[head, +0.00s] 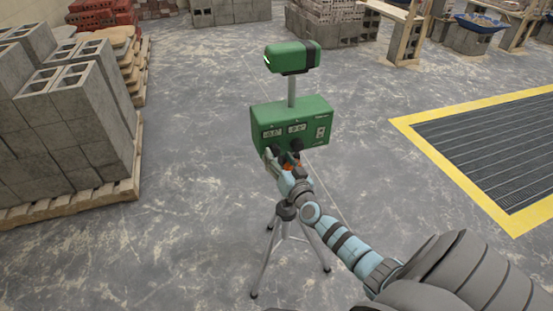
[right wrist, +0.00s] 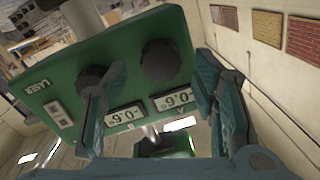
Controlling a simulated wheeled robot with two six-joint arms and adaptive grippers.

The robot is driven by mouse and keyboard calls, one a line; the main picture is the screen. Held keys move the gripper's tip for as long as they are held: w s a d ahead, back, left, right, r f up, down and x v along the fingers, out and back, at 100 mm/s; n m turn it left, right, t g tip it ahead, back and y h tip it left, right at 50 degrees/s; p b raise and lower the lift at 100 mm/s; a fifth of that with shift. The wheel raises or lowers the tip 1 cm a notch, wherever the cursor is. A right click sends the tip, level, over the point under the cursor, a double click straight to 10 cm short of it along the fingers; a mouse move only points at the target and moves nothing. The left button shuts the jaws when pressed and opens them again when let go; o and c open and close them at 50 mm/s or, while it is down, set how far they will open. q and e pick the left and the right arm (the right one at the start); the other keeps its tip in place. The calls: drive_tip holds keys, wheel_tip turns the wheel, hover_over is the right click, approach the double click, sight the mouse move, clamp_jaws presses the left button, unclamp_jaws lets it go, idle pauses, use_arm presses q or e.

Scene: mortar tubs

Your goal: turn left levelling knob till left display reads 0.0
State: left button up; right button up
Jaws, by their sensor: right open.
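The green levelling box (head: 292,117) stands on a tripod and has two black knobs under two small displays. The left display (head: 271,133) is too small to read surely in the head view; in the right wrist view (right wrist: 172,101) it is upside down and its digits are unclear. The left levelling knob (right wrist: 160,60) shows between the spread fingers of my right gripper (right wrist: 160,82), with gaps at both sides. The left finger overlaps the right knob (right wrist: 92,79). In the head view my right gripper (head: 283,162) is at the box's lower front. My left gripper is out of view.
A green laser head (head: 290,57) stands on a post above the box. Tripod legs (head: 266,258) spread below. Grey blocks on a pallet (head: 75,205) stand left, and a yellow-edged floor grating (head: 435,158) lies right. The floor between is clear.

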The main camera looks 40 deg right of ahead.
drive_tip(key=shift+x, duration=1.1)
drive_tip(key=shift+s, duration=0.1)
drive_tip(key=c, duration=1.2)
